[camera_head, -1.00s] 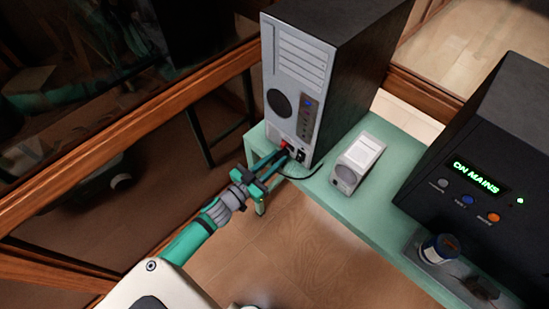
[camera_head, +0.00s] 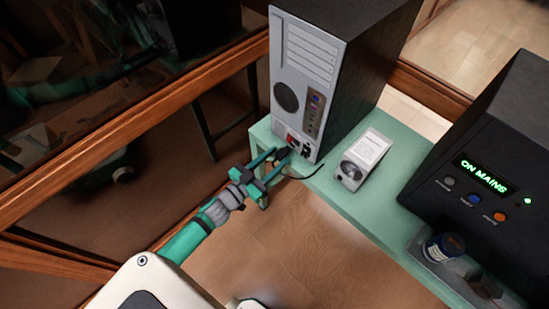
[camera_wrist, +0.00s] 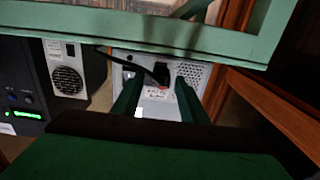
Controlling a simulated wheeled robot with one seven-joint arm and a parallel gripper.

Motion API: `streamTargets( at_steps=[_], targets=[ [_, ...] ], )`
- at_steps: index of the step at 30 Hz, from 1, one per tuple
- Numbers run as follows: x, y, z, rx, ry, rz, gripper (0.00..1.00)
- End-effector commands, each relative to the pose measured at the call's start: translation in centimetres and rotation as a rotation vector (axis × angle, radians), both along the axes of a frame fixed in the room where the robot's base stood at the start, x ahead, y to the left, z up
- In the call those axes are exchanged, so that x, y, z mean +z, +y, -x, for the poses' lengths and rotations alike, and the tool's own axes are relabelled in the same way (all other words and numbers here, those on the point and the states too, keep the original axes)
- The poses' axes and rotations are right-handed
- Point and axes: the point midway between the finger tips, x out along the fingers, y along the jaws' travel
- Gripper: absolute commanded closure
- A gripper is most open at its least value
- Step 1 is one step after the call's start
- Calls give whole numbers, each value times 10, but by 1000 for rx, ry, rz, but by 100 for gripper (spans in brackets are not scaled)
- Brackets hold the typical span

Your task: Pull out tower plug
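The computer tower (camera_head: 345,75) stands upright on the green bench, its light grey back panel facing me. My gripper (camera_head: 280,155) is in front of the lower part of this panel, its two fingers apart and pointing at the sockets. In the wrist view the gripper (camera_wrist: 160,85) is open, with a white label (camera_wrist: 157,95) visible in the gap. The black tower plug (camera_wrist: 161,73) shows between the fingertips at the panel, its cable running left. I see no finger clearly pressed on it, and I cannot tell whether it is fully seated.
A small grey-white box (camera_head: 362,158) stands right of the tower on the green bench (camera_head: 335,200). A black unit (camera_head: 490,150) with a lit "ON MAINS" display is further right. A clear tray with a jar (camera_head: 442,247) sits in front of it. A wood-framed glass wall is at left.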

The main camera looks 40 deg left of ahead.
Motion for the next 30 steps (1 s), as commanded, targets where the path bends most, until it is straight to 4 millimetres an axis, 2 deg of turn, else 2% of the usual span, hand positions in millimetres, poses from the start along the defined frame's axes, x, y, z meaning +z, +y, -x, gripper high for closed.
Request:
streamTargets(
  at_steps=[5,12,18,24,30],
  targets=[
    [0,5,18,4,2,-2,61],
    [-1,12,63,5,3,-1,61],
    [0,17,93,5,2,-1,61],
    [0,18,106,3,0,0,61],
    [0,18,107,2,0,0,61]
  ],
)
